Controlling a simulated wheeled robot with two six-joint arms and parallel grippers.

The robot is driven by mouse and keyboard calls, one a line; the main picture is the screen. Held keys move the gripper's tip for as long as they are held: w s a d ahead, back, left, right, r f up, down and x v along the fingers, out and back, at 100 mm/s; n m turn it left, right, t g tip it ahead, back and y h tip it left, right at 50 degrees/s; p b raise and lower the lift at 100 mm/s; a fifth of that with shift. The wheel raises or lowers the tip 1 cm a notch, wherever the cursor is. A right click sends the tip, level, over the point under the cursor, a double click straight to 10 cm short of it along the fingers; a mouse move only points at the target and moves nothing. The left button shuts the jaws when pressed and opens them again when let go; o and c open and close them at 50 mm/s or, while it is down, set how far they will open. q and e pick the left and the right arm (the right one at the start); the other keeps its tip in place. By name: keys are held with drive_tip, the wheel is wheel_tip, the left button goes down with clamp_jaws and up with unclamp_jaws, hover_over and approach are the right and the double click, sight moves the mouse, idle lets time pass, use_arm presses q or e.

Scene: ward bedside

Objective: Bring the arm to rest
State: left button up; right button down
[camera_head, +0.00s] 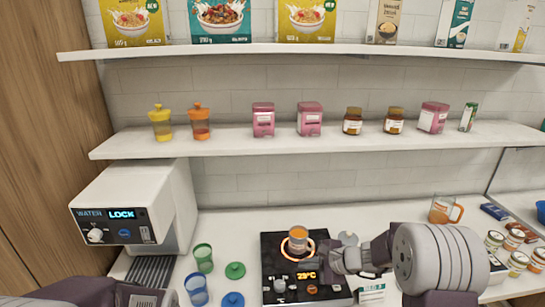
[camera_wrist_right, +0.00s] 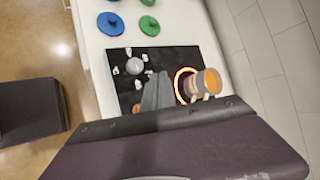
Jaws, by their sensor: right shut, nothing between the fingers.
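My right gripper (camera_head: 335,262) is over the right part of the black heating plate (camera_head: 274,265), just right of a small cup with orange contents (camera_head: 298,238). The gripper is shut and empty; its fingers also show in the wrist view (camera_wrist_right: 156,92), left of the cup (camera_wrist_right: 207,84). The cup stands inside a glowing orange ring on the plate. Whether the fingers touch the cup is hard to tell. Part of my left arm shows at the bottom left, but its gripper is not visible.
A white water dispenser (camera_head: 135,205) stands at the left. A green cup (camera_head: 203,257), a blue cup (camera_head: 196,289) and green and blue lids (camera_head: 235,270) lie between it and the plate. An orange pitcher (camera_head: 444,209) and several jars (camera_head: 517,262) stand at the right. Shelves hang above.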

drive_tip(key=s+a+n+g+h, duration=0.2)
drive_tip(key=s+a+n+g, duration=0.15)
drive_tip(key=s+n, duration=0.95)
drive_tip(key=s+d+f+n+g+h, duration=0.2)
drive_tip(key=s+d+f+n+h, duration=0.1)
drive_tip(key=s+d, duration=0.6)
drive_tip(key=shift+s+f+h+b, duration=0.35)
drive_tip(key=shift+s+f+h, duration=0.25)
drive_tip(key=shift+s+h, duration=0.2)
